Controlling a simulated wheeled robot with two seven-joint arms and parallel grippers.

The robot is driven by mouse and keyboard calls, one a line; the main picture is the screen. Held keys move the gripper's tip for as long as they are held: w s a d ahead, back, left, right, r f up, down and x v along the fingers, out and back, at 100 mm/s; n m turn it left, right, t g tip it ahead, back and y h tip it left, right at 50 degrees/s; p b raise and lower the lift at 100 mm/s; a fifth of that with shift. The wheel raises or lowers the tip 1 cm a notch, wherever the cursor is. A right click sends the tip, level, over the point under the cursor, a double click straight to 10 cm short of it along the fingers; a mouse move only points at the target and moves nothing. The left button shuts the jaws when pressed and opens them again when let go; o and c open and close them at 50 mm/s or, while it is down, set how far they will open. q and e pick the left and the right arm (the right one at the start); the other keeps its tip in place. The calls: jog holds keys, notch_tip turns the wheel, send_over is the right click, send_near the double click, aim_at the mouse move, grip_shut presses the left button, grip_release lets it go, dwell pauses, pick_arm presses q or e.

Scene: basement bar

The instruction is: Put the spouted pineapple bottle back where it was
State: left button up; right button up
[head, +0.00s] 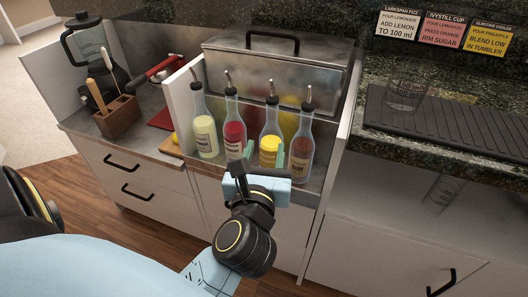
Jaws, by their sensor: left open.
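The spouted bottle with yellow contents (271,132), which looks like the pineapple one, stands upright in the bottle rail (312,187). It is between a red bottle (234,130) on its left and a brown bottle labelled rum (302,150) on its right. My left gripper (264,156) is open in front of the yellow bottle's lower part, with one pale green finger to each side of it in the picture. I cannot tell whether the fingers touch it. The bottle's base is hidden by the gripper. My right gripper is not in view.
A pale yellow bottle (204,125) stands at the rail's left end. A lidded metal bin (275,75) is behind the bottles. A glass (405,93) stands on the ribbed black mat (465,128) at right. A wooden utensil block (118,117) and blender (90,50) are at left.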

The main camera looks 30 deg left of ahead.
pick_arm(q)
jog(key=s+d+r+m+t+h, duration=0.2)
jog(key=d+r+m+t+h, duration=0.45)
jog(key=m, duration=0.75)
jog(key=s+d+f+m+g+h, duration=0.1)
jog(key=d+m+g+h, duration=0.3)
jog(key=m, duration=0.6)
jog(key=d+f+m+h, duration=0.2)
jog(key=m+h, duration=0.4)
jog(key=m, duration=0.3)
jog(key=s+a+f+m+g+y, duration=0.1)
jog(key=a+f+m+g+y, duration=0.2)
jog(key=f, duration=0.5)
jog(key=s+a+f+m+g+y, duration=0.2)
jog(key=a+f+m+g+y, duration=0.1)
jog(key=f+m+g, duration=0.2)
notch_tip(320, 180, down, 3)
jog(key=m, duration=0.2)
jog(key=shift+s+a+m, duration=0.15)
jog(key=shift+m, duration=0.25)
